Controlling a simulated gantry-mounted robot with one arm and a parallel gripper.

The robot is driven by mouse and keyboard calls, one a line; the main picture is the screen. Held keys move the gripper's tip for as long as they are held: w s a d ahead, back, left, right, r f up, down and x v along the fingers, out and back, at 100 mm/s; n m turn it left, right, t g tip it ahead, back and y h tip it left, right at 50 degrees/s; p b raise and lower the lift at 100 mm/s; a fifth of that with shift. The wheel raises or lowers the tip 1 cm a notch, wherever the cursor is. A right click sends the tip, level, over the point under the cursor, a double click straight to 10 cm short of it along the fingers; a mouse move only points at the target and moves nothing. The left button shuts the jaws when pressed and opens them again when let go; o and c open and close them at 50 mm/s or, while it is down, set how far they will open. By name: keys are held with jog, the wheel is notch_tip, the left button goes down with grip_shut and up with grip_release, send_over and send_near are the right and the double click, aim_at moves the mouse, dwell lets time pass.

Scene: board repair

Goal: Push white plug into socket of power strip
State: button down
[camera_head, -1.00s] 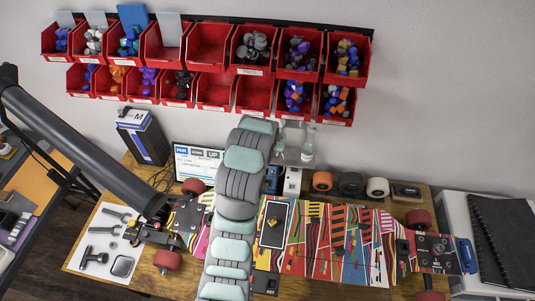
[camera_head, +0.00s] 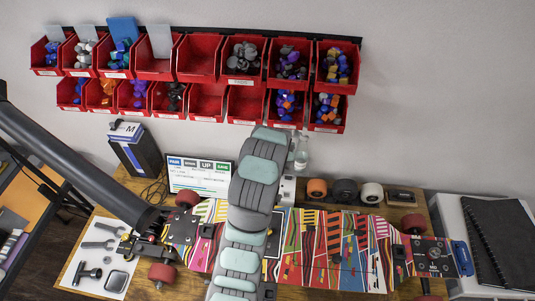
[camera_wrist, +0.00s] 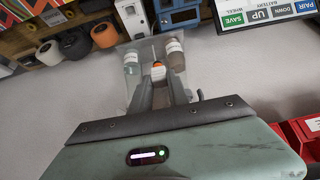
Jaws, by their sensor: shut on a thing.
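My gripper (camera_wrist: 160,90) points toward the back of the bench in the wrist view, with its grey fingers close together. It is shut on a small white thing with an orange part (camera_wrist: 158,71), which looks like the white plug, though its shape is mostly hidden by the fingers. A white upright block with dark openings (camera_wrist: 131,17), which looks like the power strip, stands ahead and to the left, apart from the fingertips. In the head view my arm hides my gripper and the plug, and only part of the white block (camera_head: 288,189) shows beside the arm.
Clear bottles with white labels (camera_wrist: 176,54) stand close around the fingertips. A blue box (camera_wrist: 178,14) is beside the white block. Wheels (camera_head: 345,191) line the bench's back right. A colourful skateboard deck (camera_head: 330,248) fills the front. Red bins (camera_head: 198,57) hang above.

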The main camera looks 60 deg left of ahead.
jog(key=shift+w+d, duration=0.4)
jog(key=shift+w, duration=0.3)
jog(key=shift+w+d, duration=0.45)
jog(key=shift+w, duration=0.25)
jog(key=shift+w+d, duration=0.4)
jog(key=shift+w, duration=0.3)
jog(key=shift+f+b, duration=2.65)
jog(key=shift+f, duration=6.1)
jog(key=shift+f, duration=1.3)
